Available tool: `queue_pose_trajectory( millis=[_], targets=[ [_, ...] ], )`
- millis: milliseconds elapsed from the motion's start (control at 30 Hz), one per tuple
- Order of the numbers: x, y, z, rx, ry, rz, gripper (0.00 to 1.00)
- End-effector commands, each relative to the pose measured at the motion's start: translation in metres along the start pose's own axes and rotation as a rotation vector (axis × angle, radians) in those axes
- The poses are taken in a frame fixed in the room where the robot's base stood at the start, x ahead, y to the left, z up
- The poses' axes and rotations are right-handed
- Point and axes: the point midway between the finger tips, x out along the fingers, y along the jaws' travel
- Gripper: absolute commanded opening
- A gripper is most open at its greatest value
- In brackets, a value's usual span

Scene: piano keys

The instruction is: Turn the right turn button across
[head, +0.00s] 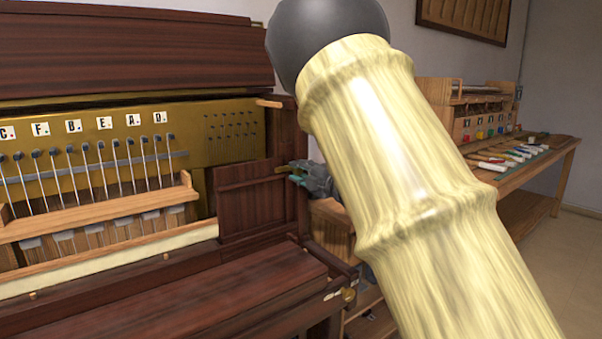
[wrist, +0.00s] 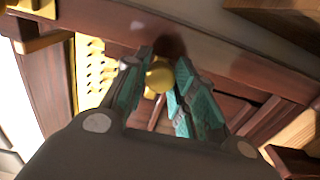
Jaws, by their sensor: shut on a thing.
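The right turn button (wrist: 158,77) is a small brass piece between the teal pads of my gripper (wrist: 160,66) in the wrist view. My gripper is shut on it. In the head view my gripper (head: 295,174) reaches in from the right at the right end of the piano, beside a dark wood panel (head: 245,202). A small brass-coloured bit of the button (head: 280,169) shows at the fingertips there. The fingers hide most of it, so I cannot tell its exact angle.
My pale arm fills the middle right of the head view. A bench (head: 540,160) with several tools and coloured pieces stands behind on the right.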

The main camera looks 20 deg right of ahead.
Motion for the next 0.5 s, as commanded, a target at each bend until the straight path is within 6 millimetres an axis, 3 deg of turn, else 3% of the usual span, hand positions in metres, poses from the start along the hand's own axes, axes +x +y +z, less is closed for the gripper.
queue_pose_trajectory(
  millis=[67,100,200,500],
  targets=[
    [-0.0001,0.0002,0.0007,0.000,-0.001,0.000,0.03],
    [-0.0001,0.0002,0.0007,0.000,-0.001,0.000,0.34],
    [0.0000,0.0001,0.0005,0.000,-0.001,0.000,0.49],
    [-0.0003,0.0001,-0.0001,0.001,0.000,0.000,0.49]
  ],
)
